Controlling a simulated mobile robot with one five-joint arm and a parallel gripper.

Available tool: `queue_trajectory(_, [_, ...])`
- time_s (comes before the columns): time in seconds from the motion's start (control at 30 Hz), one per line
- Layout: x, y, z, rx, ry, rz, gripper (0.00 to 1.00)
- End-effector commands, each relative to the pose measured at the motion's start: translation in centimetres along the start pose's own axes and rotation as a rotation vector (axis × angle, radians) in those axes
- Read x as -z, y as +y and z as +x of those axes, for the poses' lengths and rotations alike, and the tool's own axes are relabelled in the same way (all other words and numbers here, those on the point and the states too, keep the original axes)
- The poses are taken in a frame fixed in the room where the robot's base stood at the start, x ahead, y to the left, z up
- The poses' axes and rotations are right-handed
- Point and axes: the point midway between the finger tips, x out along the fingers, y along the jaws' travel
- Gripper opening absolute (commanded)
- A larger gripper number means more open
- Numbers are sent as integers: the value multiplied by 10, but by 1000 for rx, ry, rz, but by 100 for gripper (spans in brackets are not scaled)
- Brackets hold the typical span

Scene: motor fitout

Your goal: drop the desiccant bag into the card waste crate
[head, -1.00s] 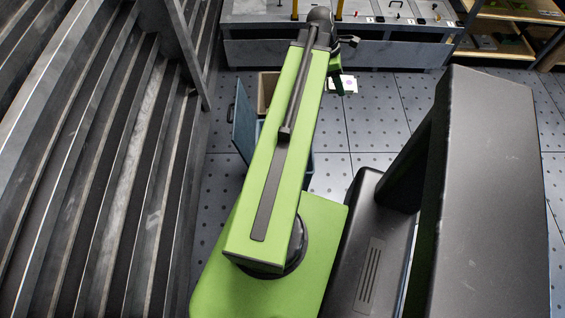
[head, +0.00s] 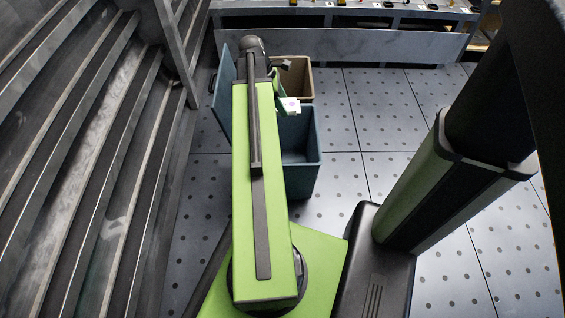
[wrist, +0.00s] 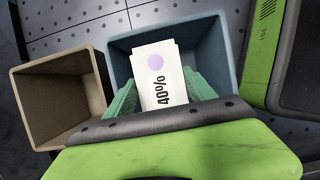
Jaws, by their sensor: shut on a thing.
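The desiccant bag (wrist: 155,62) is a flat white packet with a purple dot and "40%" printed on it. My gripper (wrist: 163,90) is shut on it, a green finger on either side. In the head view the bag (head: 291,105) shows at the end of my arm, in front of the blue crate's opening. Two open crates are in view: a blue one (head: 306,170) and a tan one (head: 304,82) behind it. In the wrist view the bag overlaps the blue crate (wrist: 222,50), with the tan crate (wrist: 62,95) to the left. No label shows on either crate.
A raised blue panel (head: 222,97) stands at the blue crate's left side. Grey stepped racking (head: 90,170) fills the left. A grey bench (head: 340,42) runs along the back. The tiled floor (head: 370,120) right of the crates is clear.

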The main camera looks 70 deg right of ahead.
Motion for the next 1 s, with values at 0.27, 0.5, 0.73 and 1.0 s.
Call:
queue_trajectory(0.27, [4,0,11,0,0,0,16])
queue_trajectory(0.5, [18,0,43,-1,0,0,16])
queue_trajectory(0.73, [23,0,56,-1,0,-1,16])
queue_trajectory(1.0, [22,0,54,-1,0,-1,72])
